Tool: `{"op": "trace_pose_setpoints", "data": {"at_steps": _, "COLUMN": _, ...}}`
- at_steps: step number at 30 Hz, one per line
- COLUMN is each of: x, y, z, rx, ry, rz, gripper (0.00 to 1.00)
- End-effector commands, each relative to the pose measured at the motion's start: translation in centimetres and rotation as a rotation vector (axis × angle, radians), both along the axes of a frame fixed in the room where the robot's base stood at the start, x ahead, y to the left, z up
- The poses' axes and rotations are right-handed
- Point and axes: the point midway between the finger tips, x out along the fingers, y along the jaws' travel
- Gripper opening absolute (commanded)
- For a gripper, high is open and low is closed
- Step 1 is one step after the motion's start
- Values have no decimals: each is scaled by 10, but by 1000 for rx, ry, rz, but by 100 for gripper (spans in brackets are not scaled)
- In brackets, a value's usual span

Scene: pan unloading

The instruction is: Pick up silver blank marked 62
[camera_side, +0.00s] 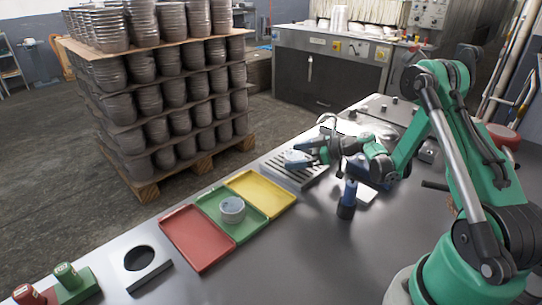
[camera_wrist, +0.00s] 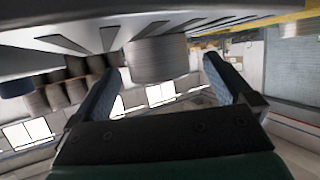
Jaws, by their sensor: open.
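A silver round blank (camera_wrist: 158,60) stands on a grey slotted rack (camera_wrist: 60,37) in the wrist view, which shows the scene upside down. My gripper (camera_wrist: 162,68) is open, one blue finger to each side of the blank, with gaps on both sides. In the side view my gripper (camera_side: 299,154) is low over the slotted rack (camera_side: 318,175), reaching left, and largely hides the blank there. A second silver blank (camera_side: 232,207) sits in the green tray (camera_side: 254,233). I cannot read a 62 on either blank.
A red tray (camera_side: 195,250) and a yellow tray (camera_side: 272,185) flank the green one. A plate with a round hole (camera_side: 125,276) and stamps (camera_side: 66,272) lie front left. A blue tool (camera_side: 347,200) stands near my arm. Stacked pans (camera_side: 150,100) rise behind.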

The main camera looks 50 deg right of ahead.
Motion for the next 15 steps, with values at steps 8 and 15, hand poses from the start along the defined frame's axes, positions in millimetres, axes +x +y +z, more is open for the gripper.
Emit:
{"op": "trace_pose_setpoints", "data": {"at_steps": 8, "x": 10, "y": 5, "z": -4, "rx": 1, "ry": 2, "rz": -2, "gripper": 100}}
{"op": "trace_pose_setpoints", "data": {"at_steps": 15, "x": 10, "y": 5, "z": -4, "rx": 0, "ry": 1, "rz": -1, "gripper": 66}}
